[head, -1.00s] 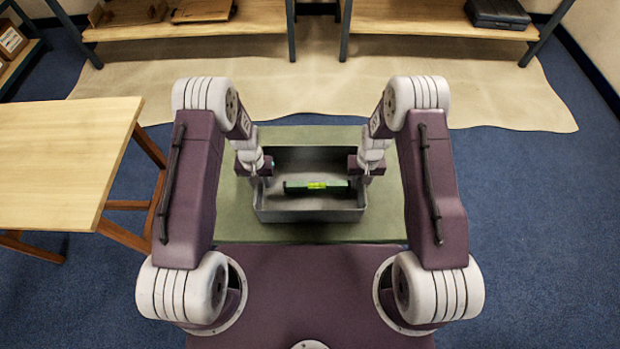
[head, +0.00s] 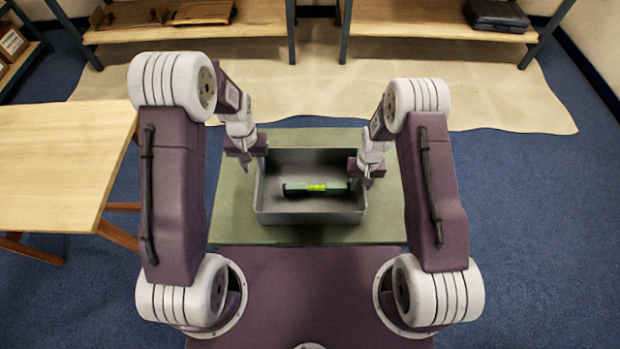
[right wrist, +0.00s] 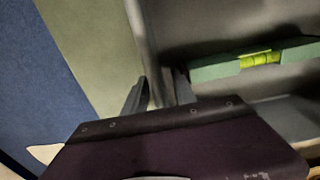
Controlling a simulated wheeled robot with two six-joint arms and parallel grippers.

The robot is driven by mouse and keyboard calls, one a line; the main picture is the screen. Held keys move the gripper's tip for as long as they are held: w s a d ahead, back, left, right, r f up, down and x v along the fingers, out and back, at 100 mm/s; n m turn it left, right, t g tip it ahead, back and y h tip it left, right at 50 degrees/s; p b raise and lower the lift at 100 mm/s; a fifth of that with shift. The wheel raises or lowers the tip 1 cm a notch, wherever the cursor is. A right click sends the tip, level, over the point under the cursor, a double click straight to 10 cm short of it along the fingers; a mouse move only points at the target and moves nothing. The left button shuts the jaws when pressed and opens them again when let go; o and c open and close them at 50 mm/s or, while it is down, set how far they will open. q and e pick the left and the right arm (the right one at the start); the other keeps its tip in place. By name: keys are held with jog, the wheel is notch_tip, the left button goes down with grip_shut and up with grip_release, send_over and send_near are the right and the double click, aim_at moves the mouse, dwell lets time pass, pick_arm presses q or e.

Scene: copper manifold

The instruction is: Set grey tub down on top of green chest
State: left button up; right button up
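The grey tub (head: 310,217) sits upright and level on the flat top of the green chest (head: 230,215), with green showing on both sides. A dark green spirit level with a yellow vial (head: 316,187) lies inside the tub. My left gripper (head: 246,167) is just outside the tub's left wall, apart from it; its fingers look parted and hold nothing. My right gripper (head: 367,180) is at the tub's right wall. In the right wrist view its two fingers (right wrist: 160,90) stand apart, one on each side of the tub's wall (right wrist: 148,45).
A wooden table (head: 65,165) stands to the left. A shelf (head: 190,28) with brown trays and another shelf (head: 430,20) with a dark case (head: 497,14) stand at the back. A beige mat (head: 420,90) covers the floor before them. Blue floor is free to the right.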

notch_tip(320, 180, up, 12)
jog(key=shift+r, duration=0.1)
dwell(0.6)
